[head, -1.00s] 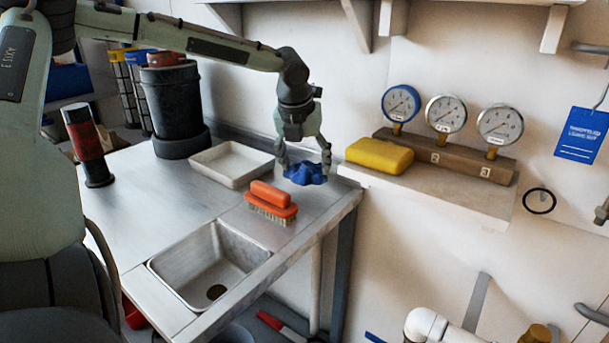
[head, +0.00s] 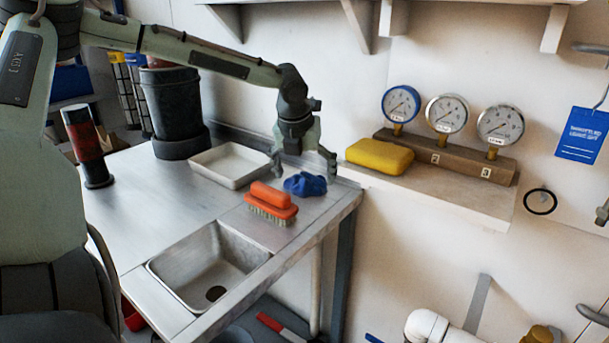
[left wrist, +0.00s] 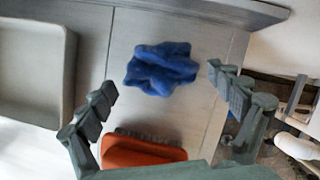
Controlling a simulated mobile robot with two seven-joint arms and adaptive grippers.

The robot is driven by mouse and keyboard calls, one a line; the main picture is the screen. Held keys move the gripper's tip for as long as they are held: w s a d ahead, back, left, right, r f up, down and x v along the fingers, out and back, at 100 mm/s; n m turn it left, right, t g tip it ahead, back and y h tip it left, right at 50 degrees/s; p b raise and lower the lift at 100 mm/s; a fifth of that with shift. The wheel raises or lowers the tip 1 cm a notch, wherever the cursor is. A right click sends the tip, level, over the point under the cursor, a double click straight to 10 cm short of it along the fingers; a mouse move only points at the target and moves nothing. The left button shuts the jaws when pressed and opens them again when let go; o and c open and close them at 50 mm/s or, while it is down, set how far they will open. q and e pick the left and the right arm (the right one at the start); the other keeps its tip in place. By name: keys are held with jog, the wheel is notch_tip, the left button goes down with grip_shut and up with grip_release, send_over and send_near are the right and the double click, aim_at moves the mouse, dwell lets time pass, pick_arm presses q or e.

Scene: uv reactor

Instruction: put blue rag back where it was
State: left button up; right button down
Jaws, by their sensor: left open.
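The blue rag (head: 306,184) lies crumpled on the metal counter, just behind and right of an orange brush (head: 270,200). My left gripper (head: 305,168) is open and empty above the rag, with its fingers apart. In the left wrist view the rag (left wrist: 161,69) lies flat on the counter, beyond the fingertips and between their lines. The open left gripper (left wrist: 163,95) touches nothing there. The brush (left wrist: 143,151) shows at the lower edge of that view. My right gripper is not in view.
A white tray (head: 232,181) stands left of the rag. A sink (head: 150,267) is set in the counter's front. A ledge (head: 440,196) at right bears a yellow sponge (head: 380,156) and gauges (head: 446,113). A black container (head: 178,110) stands at the back left.

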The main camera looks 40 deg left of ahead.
pick_arm(q)
jog(key=p+v, duration=0.1)
jog(key=v, duration=1)
jog(key=shift+r, duration=0.3)
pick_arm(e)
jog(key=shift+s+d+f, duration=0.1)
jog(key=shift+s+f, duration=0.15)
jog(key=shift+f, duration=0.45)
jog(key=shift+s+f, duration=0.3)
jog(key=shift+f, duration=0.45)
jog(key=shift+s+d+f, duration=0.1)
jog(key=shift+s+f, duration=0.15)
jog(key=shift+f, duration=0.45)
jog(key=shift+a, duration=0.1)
